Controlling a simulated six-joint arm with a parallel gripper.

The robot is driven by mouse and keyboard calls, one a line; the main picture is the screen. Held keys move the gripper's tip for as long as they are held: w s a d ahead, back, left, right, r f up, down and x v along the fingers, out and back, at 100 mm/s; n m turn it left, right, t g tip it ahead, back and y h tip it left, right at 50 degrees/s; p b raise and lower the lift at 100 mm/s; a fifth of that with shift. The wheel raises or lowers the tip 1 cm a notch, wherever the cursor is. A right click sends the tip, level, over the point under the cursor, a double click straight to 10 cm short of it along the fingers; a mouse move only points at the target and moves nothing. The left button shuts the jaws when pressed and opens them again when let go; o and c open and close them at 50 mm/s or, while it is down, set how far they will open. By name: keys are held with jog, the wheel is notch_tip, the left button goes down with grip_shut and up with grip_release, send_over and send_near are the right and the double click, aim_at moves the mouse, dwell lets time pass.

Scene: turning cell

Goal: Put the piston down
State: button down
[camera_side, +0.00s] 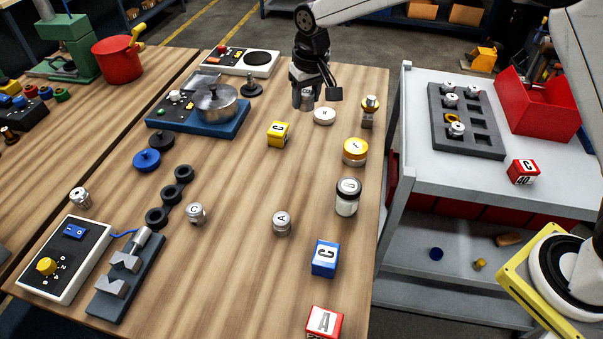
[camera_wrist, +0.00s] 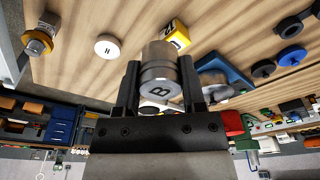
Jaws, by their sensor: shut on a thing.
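My gripper (camera_side: 306,88) is shut on a silver metal piston near the far end of the wooden table. In the wrist view the piston (camera_wrist: 159,72) sits between my two fingers (camera_wrist: 159,88), with a black letter B on its end face. In the side view only its lower part (camera_side: 303,102) shows below the fingers. I cannot tell whether it touches the table or hangs just above it. Two similar silver pistons, marked A (camera_side: 282,222) and C (camera_side: 196,213), stand apart on the table.
A white disc (camera_side: 325,116) and a yellow block (camera_side: 279,134) are close to my gripper. A blue-based device with a metal pan (camera_side: 216,106) stands to the left. A grey cart (camera_side: 408,125) with a slotted tray (camera_side: 437,105) is at right. The table's middle has bare wood.

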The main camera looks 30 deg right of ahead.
jog(key=w+a+f, duration=0.1)
jog(key=w+f, duration=0.2)
jog(key=w, duration=0.2)
send_over(277, 127)
jog(key=shift+s+d+f, duration=0.1)
jog(key=shift+s+f, duration=0.1)
jog(key=shift+f, duration=1)
jog(key=shift+s+f, duration=0.2)
jog(key=shift+f, duration=0.95)
jog(key=shift+w+f, duration=0.15)
jog(key=shift+f, duration=1.6)
jog(key=shift+f, duration=0.15)
jog(key=shift+c, duration=0.9)
grip_release()
